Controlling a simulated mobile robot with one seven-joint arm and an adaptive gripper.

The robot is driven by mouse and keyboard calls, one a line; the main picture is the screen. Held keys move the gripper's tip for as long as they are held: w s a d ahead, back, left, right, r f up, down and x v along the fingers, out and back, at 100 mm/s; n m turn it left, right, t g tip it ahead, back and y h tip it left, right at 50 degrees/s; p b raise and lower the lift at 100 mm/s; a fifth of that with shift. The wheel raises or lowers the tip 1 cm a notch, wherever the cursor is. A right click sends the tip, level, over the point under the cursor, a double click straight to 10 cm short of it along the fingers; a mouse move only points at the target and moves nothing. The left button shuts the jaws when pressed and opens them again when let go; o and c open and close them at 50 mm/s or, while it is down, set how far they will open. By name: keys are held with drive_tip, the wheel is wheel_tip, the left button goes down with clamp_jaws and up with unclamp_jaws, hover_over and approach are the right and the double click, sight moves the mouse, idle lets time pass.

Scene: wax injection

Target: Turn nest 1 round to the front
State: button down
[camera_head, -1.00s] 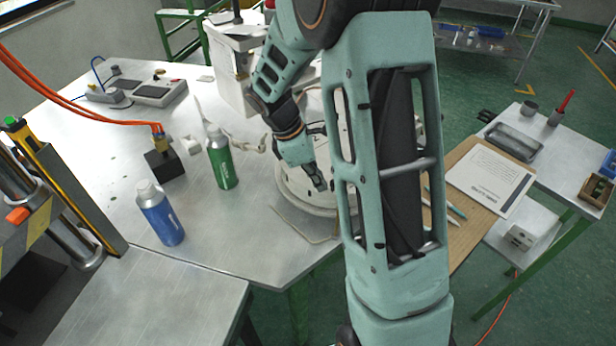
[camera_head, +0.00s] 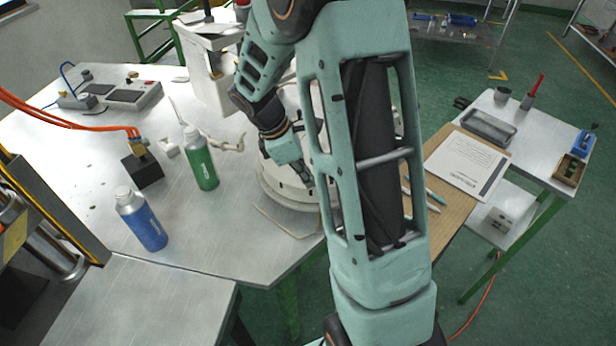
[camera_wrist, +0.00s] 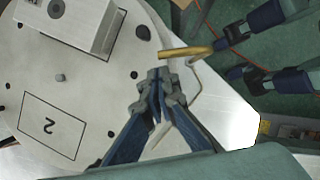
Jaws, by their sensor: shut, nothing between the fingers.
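The round white turntable (camera_head: 270,188) stands at the table's front edge, partly hidden behind my arm in the head view. In the wrist view its plate (camera_wrist: 95,85) fills the left side. It carries a grey metal block (camera_wrist: 92,22) inside a drawn outline, and a bare outlined place marked 2 (camera_wrist: 50,127). A brass-coloured peg (camera_wrist: 186,52) sticks out near the plate's rim. My gripper (camera_wrist: 159,74) is shut and empty, its tips just short of the peg with a small gap in the picture. In the head view my gripper (camera_head: 308,178) is low over the turntable.
A green bottle (camera_head: 199,160) and a blue bottle (camera_head: 142,220) stand left of the turntable. A side table (camera_head: 545,150) with a tray (camera_head: 489,127) stands right. A thin bent rod (camera_wrist: 198,82) lies by the turntable.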

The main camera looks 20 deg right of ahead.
drive_tip(key=a+r, duration=0.7)
drive_tip(key=r, duration=0.2)
drive_tip(key=s+a+f+n+t+h+b, duration=0.35)
drive_tip(key=f+h+b, duration=0.35)
drive_tip(key=h, duration=0.3)
drive_tip(key=shift+g, duration=0.45)
drive_tip(key=x, duration=0.4)
drive_tip(key=r+p+x, duration=0.1)
drive_tip(key=x, duration=0.8)
drive_tip(key=shift+w+d+r, duration=0.2)
drive_tip(key=shift+w+r, duration=0.1)
